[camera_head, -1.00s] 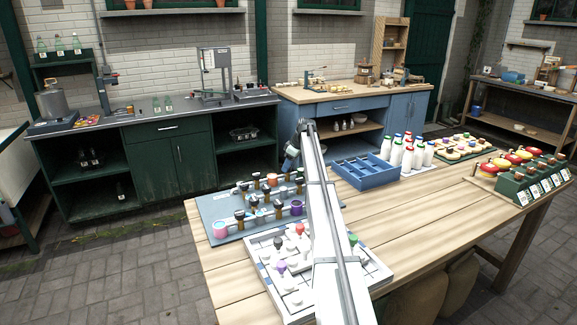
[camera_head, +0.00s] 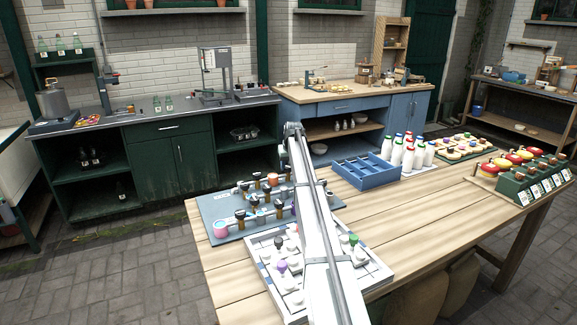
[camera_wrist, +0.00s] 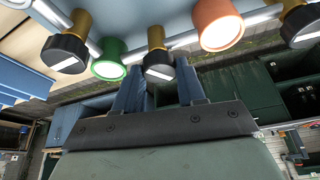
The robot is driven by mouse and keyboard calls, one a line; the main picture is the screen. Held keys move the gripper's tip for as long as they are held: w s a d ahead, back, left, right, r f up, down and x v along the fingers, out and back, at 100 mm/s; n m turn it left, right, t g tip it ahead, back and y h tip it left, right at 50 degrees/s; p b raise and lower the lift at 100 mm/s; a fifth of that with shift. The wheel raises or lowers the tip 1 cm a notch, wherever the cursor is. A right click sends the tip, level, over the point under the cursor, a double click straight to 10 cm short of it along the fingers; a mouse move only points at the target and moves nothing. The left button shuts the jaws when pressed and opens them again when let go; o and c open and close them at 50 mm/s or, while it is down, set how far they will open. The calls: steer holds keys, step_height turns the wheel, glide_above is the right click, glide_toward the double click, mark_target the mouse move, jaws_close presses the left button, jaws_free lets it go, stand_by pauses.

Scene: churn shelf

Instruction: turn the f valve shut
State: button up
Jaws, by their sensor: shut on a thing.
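The valve board (camera_head: 207,207) is a blue-grey panel on the wooden table, with black-topped brass valves and coloured cups along pipes. In the wrist view, a black valve knob (camera_wrist: 158,69) with a white mark, on a brass stem, sits between the two blue fingers of my gripper (camera_wrist: 157,84). My gripper is shut on this knob. No letter is readable there, so I cannot confirm it is the f valve. A green-rimmed cup (camera_wrist: 110,60) is left of it and an orange cup (camera_wrist: 217,24) right. In the head view my arm hides the gripper and part of the board.
Other black knobs stand close by on the left (camera_wrist: 65,53) and right (camera_wrist: 301,27). A white tray of coloured-topped pieces (camera_head: 270,283) lies in front of the board. A blue divided crate (camera_head: 367,171) and white bottles (camera_head: 408,155) stand to the right.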

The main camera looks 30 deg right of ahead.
steer(key=m+h, duration=0.1)
steer(key=m, duration=0.2)
steer(key=m+g+h, duration=0.1)
steer(key=m, duration=0.2)
steer(key=shift+w+a+m, duration=0.1)
steer(key=shift+a+m, duration=0.05)
steer(key=shift+m, duration=0.15)
steer(key=shift+g, duration=0.3)
steer(key=o, duration=1)
steer(key=shift+o, duration=0.2)
steer(key=v, duration=1.3)
steer(key=shift+a+r, duration=0.25)
steer(key=shift+a, duration=0.1)
